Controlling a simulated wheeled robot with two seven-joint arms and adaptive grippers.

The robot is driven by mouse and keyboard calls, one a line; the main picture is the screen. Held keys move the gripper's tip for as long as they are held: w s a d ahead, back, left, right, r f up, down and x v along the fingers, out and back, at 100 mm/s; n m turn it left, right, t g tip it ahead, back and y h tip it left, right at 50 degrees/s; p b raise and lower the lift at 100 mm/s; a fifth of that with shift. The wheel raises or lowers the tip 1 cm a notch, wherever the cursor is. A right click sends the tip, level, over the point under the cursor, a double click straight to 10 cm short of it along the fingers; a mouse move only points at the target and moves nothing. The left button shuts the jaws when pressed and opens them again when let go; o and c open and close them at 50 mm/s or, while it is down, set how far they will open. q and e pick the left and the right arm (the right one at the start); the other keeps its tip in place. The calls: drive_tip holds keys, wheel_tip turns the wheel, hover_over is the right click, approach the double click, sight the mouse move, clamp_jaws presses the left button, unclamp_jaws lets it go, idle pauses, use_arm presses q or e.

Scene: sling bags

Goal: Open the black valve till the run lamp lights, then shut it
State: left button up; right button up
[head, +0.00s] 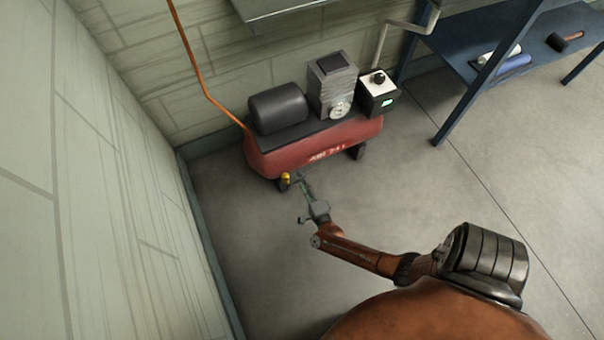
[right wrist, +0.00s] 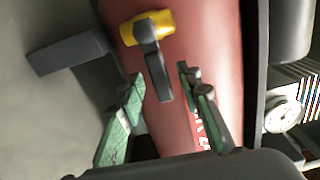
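The valve shows in the right wrist view as a yellow body (right wrist: 150,23) with a dark grey-black lever (right wrist: 155,72), in front of the red tank (right wrist: 172,108). In the head view the valve's yellow body (head: 285,178) is small at the tank's lower left. My right gripper (head: 301,182) is beside it. In the right wrist view my right gripper (right wrist: 160,80) is open, its green fingers on either side of the lever's free end; whether they touch it is unclear. A green lamp (head: 387,103) glows on the black-and-white control box (head: 377,94). My left gripper is out of view.
The compressor's red tank (head: 340,140) carries a dark motor (head: 279,107), a finned block (head: 333,82) and a round gauge (head: 340,107). An orange hose (head: 195,70) runs up the wall. A blue shelf (head: 480,45) stands at right. The floor in front is clear.

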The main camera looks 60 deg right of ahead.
drive_tip(key=v, duration=1.2)
idle(0.3)
